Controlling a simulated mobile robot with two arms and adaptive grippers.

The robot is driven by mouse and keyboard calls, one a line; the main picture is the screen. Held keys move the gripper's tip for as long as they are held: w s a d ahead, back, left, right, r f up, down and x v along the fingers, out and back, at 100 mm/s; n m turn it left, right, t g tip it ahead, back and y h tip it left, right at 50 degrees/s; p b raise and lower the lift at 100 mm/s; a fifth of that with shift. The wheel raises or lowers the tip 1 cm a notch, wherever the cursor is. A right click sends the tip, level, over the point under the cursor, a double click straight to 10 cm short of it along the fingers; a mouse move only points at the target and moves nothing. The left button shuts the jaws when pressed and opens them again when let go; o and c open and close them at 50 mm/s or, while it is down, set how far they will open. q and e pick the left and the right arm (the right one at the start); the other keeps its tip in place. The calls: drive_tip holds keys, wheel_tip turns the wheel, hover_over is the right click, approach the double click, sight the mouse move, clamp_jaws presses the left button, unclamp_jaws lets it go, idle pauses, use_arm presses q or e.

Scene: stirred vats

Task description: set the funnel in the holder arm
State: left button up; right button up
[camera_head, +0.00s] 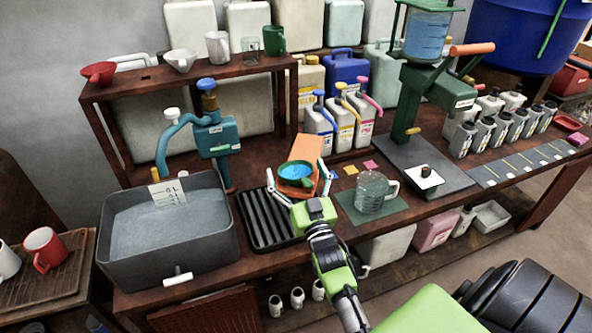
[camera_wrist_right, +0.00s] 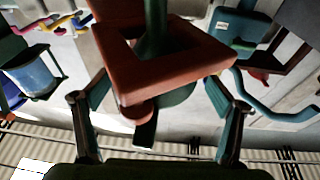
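The teal funnel (camera_head: 296,171), blue inside, sits upright at the orange holder arm (camera_head: 309,148), above the black ribbed tray. In the upside-down right wrist view, the funnel's dark green cone (camera_wrist_right: 178,97) is on one side of the square holder plate (camera_wrist_right: 185,62), and its stem passes through the plate's opening. My right gripper (camera_head: 299,193) has its fingers spread on both sides of the funnel. The wrist view shows a gap between each finger and the cone. The cone's seating against the plate is partly hidden. My left gripper is not in view.
A grey vat (camera_head: 168,262) stands left of the ribbed tray (camera_head: 252,214). A glass jug (camera_head: 371,192) on a green mat is close to the right. A teal pump (camera_head: 217,138) and pump bottles stand behind. A red funnel (camera_head: 98,73) is on the shelf.

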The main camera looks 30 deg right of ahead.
drive_tip(key=v, duration=1.2)
drive_tip(key=shift+w+f, duration=0.1)
